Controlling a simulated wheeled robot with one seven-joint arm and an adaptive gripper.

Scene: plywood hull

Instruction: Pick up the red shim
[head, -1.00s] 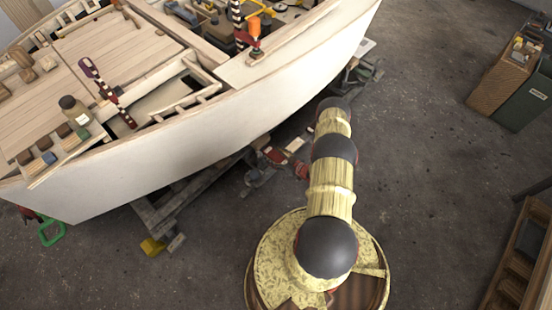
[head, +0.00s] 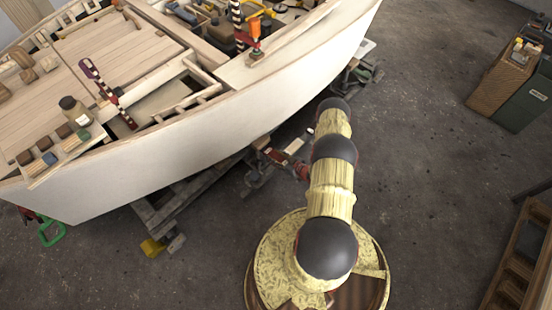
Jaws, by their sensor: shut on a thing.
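My gripper (head: 252,184) is small and dark in the head view, low beside the underside of the white hull, left of my arm's base. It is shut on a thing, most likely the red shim. The shim itself is too small and too dark to make out between the fingertips. My arm's links and red joint parts show just above and to the right of the gripper.
The white boat hull (head: 200,140) overhangs close to my gripper on its grey cradle (head: 185,200). A yellow block (head: 152,248) and a green clamp (head: 51,233) are at lower left. Crates (head: 503,75) stand at right. The concrete floor between is clear.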

